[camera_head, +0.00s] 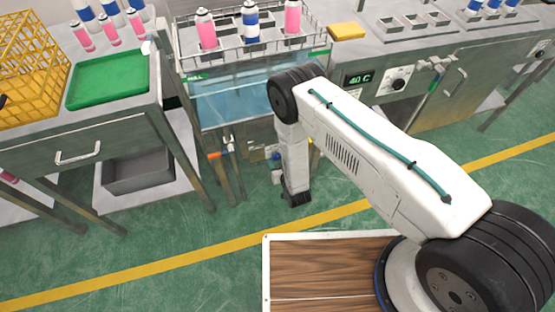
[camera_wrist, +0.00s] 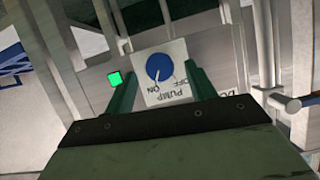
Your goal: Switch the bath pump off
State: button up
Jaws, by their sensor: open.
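The pump switch is a blue round knob (camera_wrist: 159,67) on a white plate (camera_wrist: 180,96) marked PUMP, ON and OFF, seen upside down in the wrist view. The knob's white mark points toward ON. A green lamp (camera_wrist: 114,78) glows beside the plate. My gripper (camera_wrist: 160,75) is open, with one green finger on each side of the knob and plate. Whether either finger touches the knob cannot be told. In the head view my arm reaches down in front of the water bath (camera_head: 235,98), and the knob cannot be made out there.
A wire rack of spray cans (camera_head: 250,22) stands over the bath. A panel with a 40 C display (camera_head: 358,79) is to its right. Orange-handled pipes (camera_head: 214,156) run below the bath. A metal bar with a blue end (camera_wrist: 292,104) is right of my gripper. Green floor lies in front.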

jog(key=shift+x, duration=1.15)
jog(key=shift+c, duration=0.2)
jog(key=c, duration=0.9)
jog(key=shift+n+h, duration=0.3)
jog(key=n+h, duration=0.1)
jog(key=n+t+h, duration=0.1)
jog(key=n, duration=0.1)
jog(key=shift+s+a+n, duration=0.1)
jog(key=shift+a+n, duration=0.05)
jog(key=shift+n, duration=0.15)
jog(key=n+h, duration=0.1)
jog(key=n, duration=0.1)
jog(key=n+t+h, duration=0.1)
jog(key=n, duration=0.1)
jog(key=shift+a+f, duration=0.1)
jog(key=shift+f, duration=0.05)
jog(key=shift+t, duration=0.3)
